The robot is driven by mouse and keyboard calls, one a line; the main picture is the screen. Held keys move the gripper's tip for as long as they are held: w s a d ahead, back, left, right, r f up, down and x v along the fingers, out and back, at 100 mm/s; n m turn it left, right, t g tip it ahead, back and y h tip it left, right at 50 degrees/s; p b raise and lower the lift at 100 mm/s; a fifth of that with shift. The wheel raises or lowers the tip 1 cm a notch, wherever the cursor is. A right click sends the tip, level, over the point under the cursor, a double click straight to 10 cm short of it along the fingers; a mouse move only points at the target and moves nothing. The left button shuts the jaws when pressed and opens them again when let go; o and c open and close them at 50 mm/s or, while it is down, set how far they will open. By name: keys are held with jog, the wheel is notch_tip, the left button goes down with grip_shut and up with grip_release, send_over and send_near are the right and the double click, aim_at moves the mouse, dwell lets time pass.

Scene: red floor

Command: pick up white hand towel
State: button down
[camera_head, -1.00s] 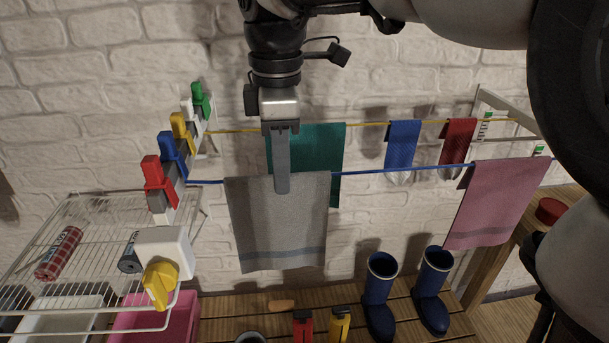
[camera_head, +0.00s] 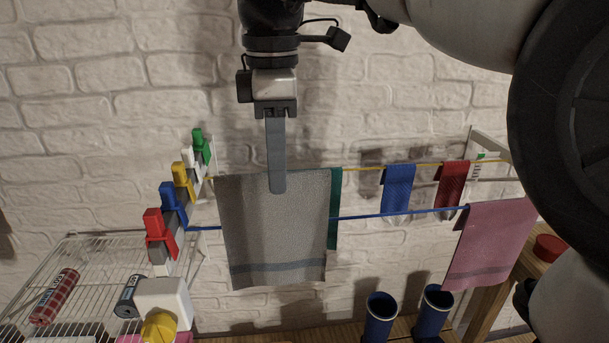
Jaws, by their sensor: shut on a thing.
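The white hand towel (camera_head: 275,240) looks light grey here, with a darker band near its lower edge. It hangs in front of the left part of the blue line. Its top edge stands above that line. My gripper (camera_head: 277,188) is shut on the towel's top middle, with one finger visible in front of the cloth. The other finger is hidden behind it. The towel covers most of a green towel (camera_head: 335,210) on the yellow line behind. I cannot tell whether the towel's back still touches the blue line (camera_head: 400,213).
A blue cloth (camera_head: 397,190) and a red cloth (camera_head: 450,183) hang at right, with a pink towel (camera_head: 490,240) in front. Several coloured pegs (camera_head: 170,200) line the left bar. A wire rack (camera_head: 60,260) stands lower left. Blue boots (camera_head: 432,310) stand below. The wall above is clear.

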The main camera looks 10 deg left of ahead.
jog(key=r, duration=0.2)
jog(key=shift+s+d+r, duration=0.1)
jog(key=shift+d+r, duration=0.25)
jog(key=shift+r, duration=0.05)
jog(key=s+d+b, duration=0.1)
jog(key=s+d, duration=0.1)
jog(key=d, duration=1.1)
jog(key=shift+s+d, duration=0.1)
notch_tip(320, 180, up, 8)
jog(key=p, duration=0.8)
jog(key=shift+s, duration=0.1)
